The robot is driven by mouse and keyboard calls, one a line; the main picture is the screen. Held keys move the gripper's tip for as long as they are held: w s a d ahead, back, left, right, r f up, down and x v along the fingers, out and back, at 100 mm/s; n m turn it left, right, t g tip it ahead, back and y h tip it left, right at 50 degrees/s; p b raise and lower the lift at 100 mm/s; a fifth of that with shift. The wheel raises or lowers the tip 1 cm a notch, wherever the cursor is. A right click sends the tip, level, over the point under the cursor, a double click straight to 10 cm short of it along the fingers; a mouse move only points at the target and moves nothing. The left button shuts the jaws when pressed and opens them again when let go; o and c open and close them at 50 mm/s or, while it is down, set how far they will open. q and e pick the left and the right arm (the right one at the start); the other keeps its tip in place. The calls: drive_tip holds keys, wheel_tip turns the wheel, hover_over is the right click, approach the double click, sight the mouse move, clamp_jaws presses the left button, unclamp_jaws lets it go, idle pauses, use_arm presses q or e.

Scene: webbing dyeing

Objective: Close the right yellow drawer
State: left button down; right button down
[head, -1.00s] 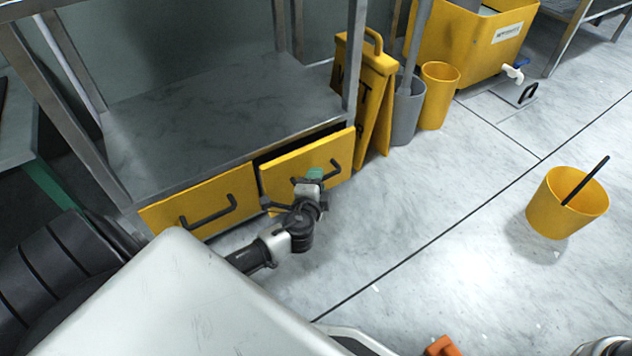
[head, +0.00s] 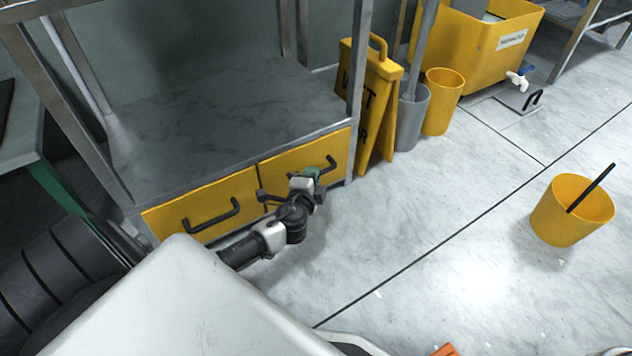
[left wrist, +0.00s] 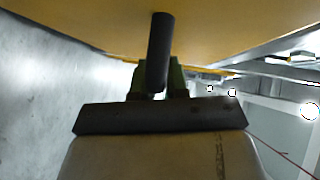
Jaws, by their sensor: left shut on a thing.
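The right yellow drawer (head: 285,165) sits under the grey bench top, and its front looks flush with the left drawer, with no dark gap above it. Its black bar handle (head: 332,163) is at the right part of the front. My left gripper (head: 315,173) is at this handle, shut on it. In the left wrist view the dark handle (left wrist: 160,45) runs between the green fingers (left wrist: 158,78), against the yellow drawer front (left wrist: 90,25). The fingers partly hide the handle. My right gripper is not in view.
The left yellow drawer (head: 185,212) is shut beside it. A yellow wet-floor sign (head: 375,110), a grey bin (head: 411,120) and a yellow bin (head: 440,105) stand right of the bench. A yellow bucket (head: 560,215) stands on the open floor at right.

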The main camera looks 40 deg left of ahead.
use_arm(q)
drive_tip(key=shift+a, duration=0.2)
drive_tip(key=c, duration=1.1)
unclamp_jaws()
drive_tip(key=shift+w, duration=0.1)
drive_tip(key=p+v, duration=0.4)
drive_tip(key=v, duration=0.7)
drive_tip(key=shift+w+r, duration=0.1)
